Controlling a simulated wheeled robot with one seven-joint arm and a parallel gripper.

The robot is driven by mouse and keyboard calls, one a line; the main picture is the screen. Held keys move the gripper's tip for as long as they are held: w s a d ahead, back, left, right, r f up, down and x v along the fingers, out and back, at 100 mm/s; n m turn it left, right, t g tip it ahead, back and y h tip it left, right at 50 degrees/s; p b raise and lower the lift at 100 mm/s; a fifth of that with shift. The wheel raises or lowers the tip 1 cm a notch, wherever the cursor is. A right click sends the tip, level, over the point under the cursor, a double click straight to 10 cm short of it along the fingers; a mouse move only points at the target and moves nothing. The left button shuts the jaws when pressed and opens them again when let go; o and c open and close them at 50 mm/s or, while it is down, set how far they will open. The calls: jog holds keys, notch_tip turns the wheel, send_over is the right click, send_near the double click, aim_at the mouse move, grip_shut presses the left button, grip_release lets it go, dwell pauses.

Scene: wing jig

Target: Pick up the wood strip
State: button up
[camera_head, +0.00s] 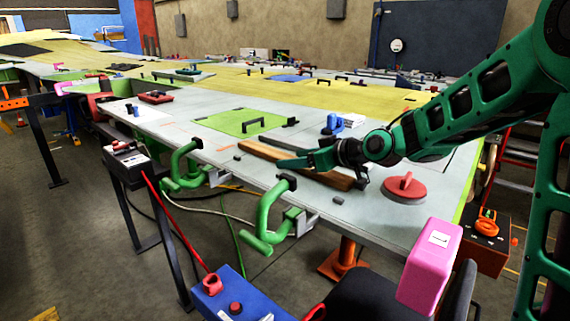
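The wood strip (262,152) lies on the grey wing panel (225,165) near its front edge. It is long and brown and runs from the middle toward the lower right. My gripper (308,160) reaches in from the right and crosses over the strip's middle, hiding part of it. The strip shows on both sides of the gripper. I cannot tell whether the fingers touch the strip or hover above it, or how far apart they are.
A red round suction tool (404,188) sits right of the strip. A blue tool (333,124) and a green plate with a handle (238,122) lie behind. Green clamps (269,222) line the front edge. A pink box (430,263) is at the lower right.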

jog(key=shift+c, duration=0.4)
jog(key=c, duration=1.2)
jog(key=shift+r, duration=0.1)
